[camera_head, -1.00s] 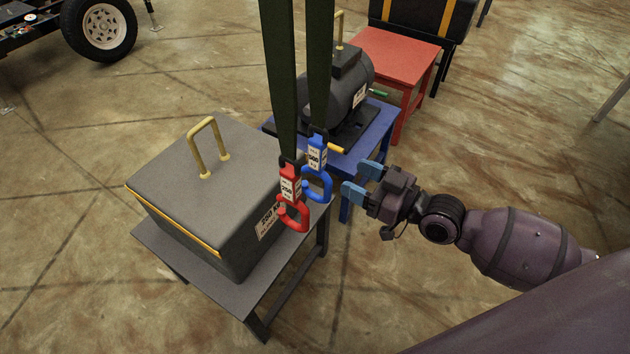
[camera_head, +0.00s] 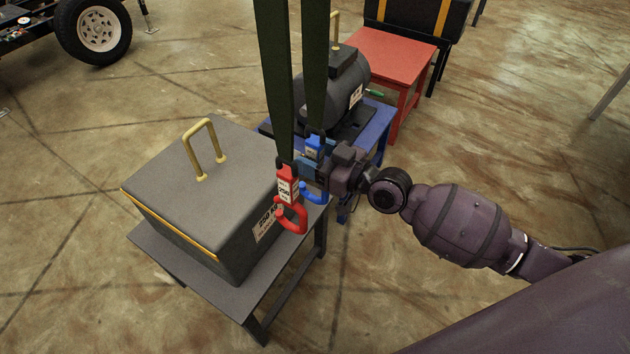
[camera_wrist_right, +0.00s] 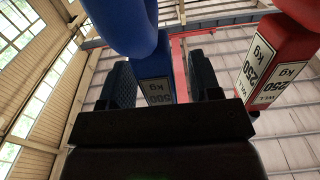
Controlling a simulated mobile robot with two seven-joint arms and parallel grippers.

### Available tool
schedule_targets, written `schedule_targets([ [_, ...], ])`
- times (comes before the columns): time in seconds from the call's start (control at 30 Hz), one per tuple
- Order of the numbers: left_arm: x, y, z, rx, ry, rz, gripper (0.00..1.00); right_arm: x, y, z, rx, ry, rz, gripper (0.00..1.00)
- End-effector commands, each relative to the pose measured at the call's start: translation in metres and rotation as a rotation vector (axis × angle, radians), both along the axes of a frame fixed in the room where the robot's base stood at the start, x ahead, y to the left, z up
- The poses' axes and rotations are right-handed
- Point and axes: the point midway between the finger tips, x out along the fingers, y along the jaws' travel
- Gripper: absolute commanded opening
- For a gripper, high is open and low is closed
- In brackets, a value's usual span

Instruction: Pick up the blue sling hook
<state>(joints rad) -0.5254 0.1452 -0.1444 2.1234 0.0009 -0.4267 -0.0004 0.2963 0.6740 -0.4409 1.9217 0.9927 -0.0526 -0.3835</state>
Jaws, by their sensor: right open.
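The blue sling hook (camera_head: 319,190) hangs from a dark green strap, with a white label on its block. My right gripper (camera_head: 312,163) is at the hook's block in the head view and partly covers it. In the right wrist view the blue hook's labelled block (camera_wrist_right: 155,72) lies between the two fingers of my right gripper (camera_wrist_right: 165,80). The fingers are open, with a gap visible on the right side of the block. A red sling hook (camera_head: 291,212) hangs close on the left; its 250 kg block (camera_wrist_right: 268,62) is outside the right-hand finger. My left gripper is not in view.
A dark grey box (camera_head: 205,200) with a yellow handle stands on a grey table (camera_head: 270,300) at left. A dark motor (camera_head: 322,95) sits on a blue table (camera_head: 380,122) behind the hooks. A red table (camera_head: 393,55) stands farther back. Two straps (camera_head: 276,90) hang close together.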

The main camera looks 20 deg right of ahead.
Motion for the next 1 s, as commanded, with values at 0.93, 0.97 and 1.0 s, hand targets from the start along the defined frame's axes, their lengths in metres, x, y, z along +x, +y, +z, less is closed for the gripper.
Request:
schedule_targets([
  [0.93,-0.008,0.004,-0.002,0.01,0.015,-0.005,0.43,0.012,0.009,0.002,0.001,-0.004,0.0,0.0],
  [0.97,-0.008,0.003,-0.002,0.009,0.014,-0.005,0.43,0.012,0.009,0.002,0.001,-0.004,0.0,0.0],
  [1.0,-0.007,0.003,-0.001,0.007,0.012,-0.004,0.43,0.012,0.009,0.002,0.001,-0.004,0.0,0.0],
])
